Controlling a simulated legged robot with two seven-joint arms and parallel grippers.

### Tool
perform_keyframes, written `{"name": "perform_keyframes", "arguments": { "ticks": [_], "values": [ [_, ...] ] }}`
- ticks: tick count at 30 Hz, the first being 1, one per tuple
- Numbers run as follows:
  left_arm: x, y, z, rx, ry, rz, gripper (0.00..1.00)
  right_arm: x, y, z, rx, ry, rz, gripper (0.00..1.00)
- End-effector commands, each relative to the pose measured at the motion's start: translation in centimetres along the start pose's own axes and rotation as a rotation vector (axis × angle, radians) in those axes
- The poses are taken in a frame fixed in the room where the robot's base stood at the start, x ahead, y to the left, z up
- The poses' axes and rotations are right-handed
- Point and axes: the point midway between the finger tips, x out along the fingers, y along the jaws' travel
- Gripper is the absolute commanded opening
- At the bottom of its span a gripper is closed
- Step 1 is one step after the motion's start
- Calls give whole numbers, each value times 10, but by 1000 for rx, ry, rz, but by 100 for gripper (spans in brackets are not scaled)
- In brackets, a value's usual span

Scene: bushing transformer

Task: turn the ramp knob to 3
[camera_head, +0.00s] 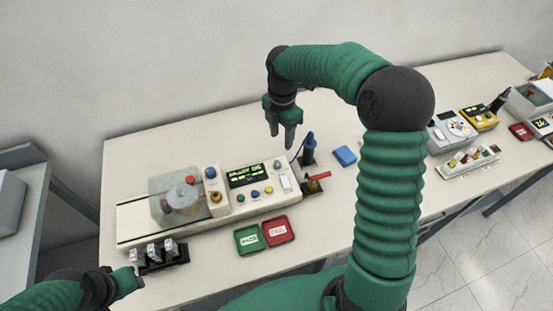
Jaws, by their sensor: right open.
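A long white test station (226,199) lies on the bench, with a lit green display (247,175). Several small coloured knobs or buttons sit around the display, including a blue one (254,192) and a yellow one (268,190) below it. My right gripper (283,141) is open and empty, pointing down above and behind the station's right end. My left gripper (137,280) is at lower left; its jaws are unclear.
A clear cover (175,195) stands at the station's left. A green tray (248,239) and a red tray (278,230) lie in front. A black rack (161,256) is beside my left gripper. A blue box (344,156) lies right. More instruments (452,130) stand farther right.

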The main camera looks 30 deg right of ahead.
Motion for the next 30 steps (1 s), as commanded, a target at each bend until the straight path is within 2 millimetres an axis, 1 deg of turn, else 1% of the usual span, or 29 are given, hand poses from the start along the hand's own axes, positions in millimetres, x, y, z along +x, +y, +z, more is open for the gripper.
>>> {"name": "perform_keyframes", "arguments": {
  "ticks": [1, 3, 9, 12, 15, 19, 25, 26, 30],
  "values": [
    [-1, 0, 0, 0, 0, 0, 36, 13, 0, -4, -3, 3, -5, 45],
    [-3, 0, -1, 0, 0, 0, 36, 32, 2, -5, -5, 2, -5, 45],
    [-6, 0, -1, -1, 0, 0, 36, 82, 2, -8, -4, -2, -4, 45],
    [-7, 0, -2, -1, 0, 0, 36, 102, 1, -6, -4, -2, -3, 45],
    [-8, 0, -2, -1, 0, 0, 36, 116, 1, -4, -2, -1, -1, 45],
    [-8, 0, -2, -1, 0, 0, 36, 123, 1, -3, -2, -1, 0, 45],
    [-8, 0, -2, 0, 0, 0, 36, 123, 2, -3, -2, -3, 0, 45],
    [-8, 0, -2, 0, 0, 0, 36, 123, 2, -3, -2, -3, 0, 42],
    [-8, 0, -2, 0, 0, 0, 36, 122, 2, -5, -2, -4, 0, 24]
  ]
}}
